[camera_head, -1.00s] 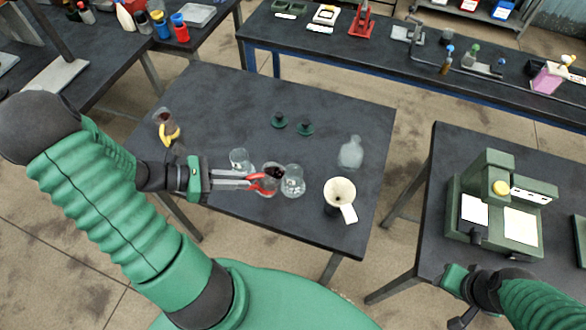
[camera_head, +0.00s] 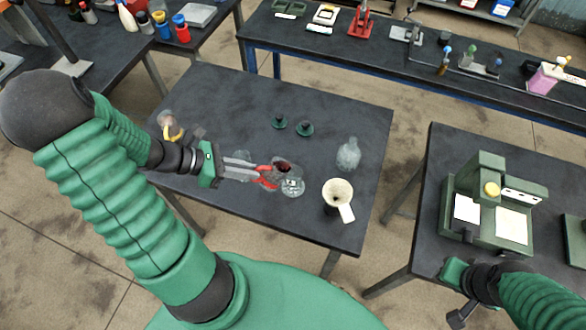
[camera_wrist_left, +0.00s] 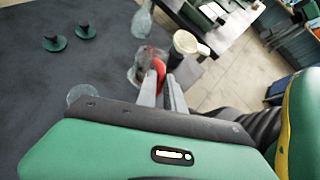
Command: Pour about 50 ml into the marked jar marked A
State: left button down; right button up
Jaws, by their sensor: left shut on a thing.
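My left gripper (camera_head: 256,174) is shut on the red handle (camera_head: 266,181) of a small clear jug holding dark red liquid (camera_head: 283,167). In the left wrist view the red handle (camera_wrist_left: 160,73) sits between the fingertips. The jug looks tilted, over or beside a clear glass jar (camera_head: 292,188) with a small mark I cannot read. Whether liquid is flowing cannot be told. Another clear glass (camera_head: 241,160) stands behind the left fingers. My right gripper (camera_head: 457,294) is at the lower right, far from the jars; its fingers are unclear.
A cream funnel-topped vessel (camera_head: 338,192) stands right of the jars, and a clear bottle (camera_head: 348,153) behind it. Two dark green stoppers (camera_head: 279,121) (camera_head: 304,128) lie farther back. A yellow-handled jug (camera_head: 168,125) is at left. A green machine (camera_head: 490,205) occupies the right table.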

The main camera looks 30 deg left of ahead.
aim_at(266, 167)
pick_arm(q)
jog(key=shift+w+d+r, duration=0.1)
jog(key=shift+w+d, duration=0.05)
jog(key=shift+w, duration=0.05)
jog(key=shift+w+d, duration=0.1)
jog(key=shift+w, duration=0.1)
jog(key=shift+w+d+g, duration=0.3)
jog(key=shift+w+d, duration=0.05)
jog(key=shift+w, duration=0.15)
jog(key=shift+w+r+y, duration=0.1)
jog(key=shift+w+y, duration=0.05)
jog(key=shift+y, duration=0.15)
jog(key=shift+w+p, duration=0.1)
jog(key=shift+p, duration=0.2)
jog(key=shift+d+r+g+p, duration=0.1)
jog(key=shift+g+p, duration=0.2)
jog(key=shift+g, duration=0.1)
jog(key=shift+s+r+y+p, duration=0.2)
jog(key=shift+y+p, duration=0.2)
jog(key=shift+r, duration=0.1)
jog(key=shift+w+r+n+g+y+p, duration=0.3)
jog(key=shift+r+g+p, duration=0.25)
jog(key=shift+p, duration=0.55)
